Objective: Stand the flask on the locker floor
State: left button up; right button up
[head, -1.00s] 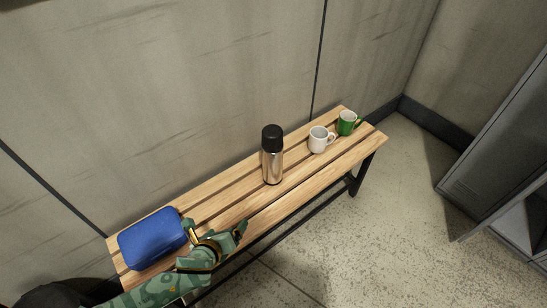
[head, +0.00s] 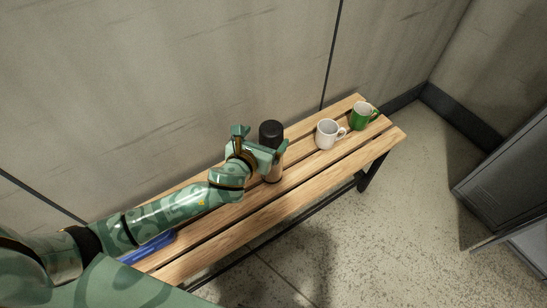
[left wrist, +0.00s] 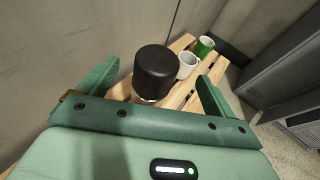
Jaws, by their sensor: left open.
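The flask is a steel cylinder with a black cap (head: 271,133). It stands upright on the wooden bench (head: 305,176). My left gripper (head: 259,143) is open at the flask, near its upper part, and partly hides its body. In the left wrist view the flask's black cap (left wrist: 155,70) shows between the two spread fingers, with a gap to the right finger. I cannot tell whether the left finger touches it. A grey locker (head: 507,190) stands at the right; its floor is not clearly seen. My right gripper is not in view.
A white mug (head: 328,134) and a green mug (head: 361,115) stand on the bench right of the flask. A blue case (head: 148,248) lies at the bench's near left, mostly behind my left arm. The floor (head: 400,200) between bench and locker is clear.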

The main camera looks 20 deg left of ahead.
aim_at(269, 130)
pick_arm(q)
jog(key=b+x, duration=0.1)
jog(key=x, duration=0.2)
jog(key=shift+f, duration=0.1)
jog(key=shift+w+f+b, duration=0.7)
jog(key=shift+w+b, duration=0.35)
jog(key=shift+b, duration=0.05)
jog(key=b+x, duration=0.1)
jog(key=x, duration=0.1)
jog(key=shift+w, duration=0.4)
jog(key=shift+r, duration=0.25)
jog(key=c, duration=1.4)
jog(key=shift+c, duration=1.4)
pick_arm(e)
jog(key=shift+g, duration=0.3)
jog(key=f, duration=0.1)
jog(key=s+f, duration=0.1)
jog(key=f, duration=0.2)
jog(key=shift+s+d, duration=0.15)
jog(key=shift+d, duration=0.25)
pick_arm(q)
jog(key=shift+r, duration=0.1)
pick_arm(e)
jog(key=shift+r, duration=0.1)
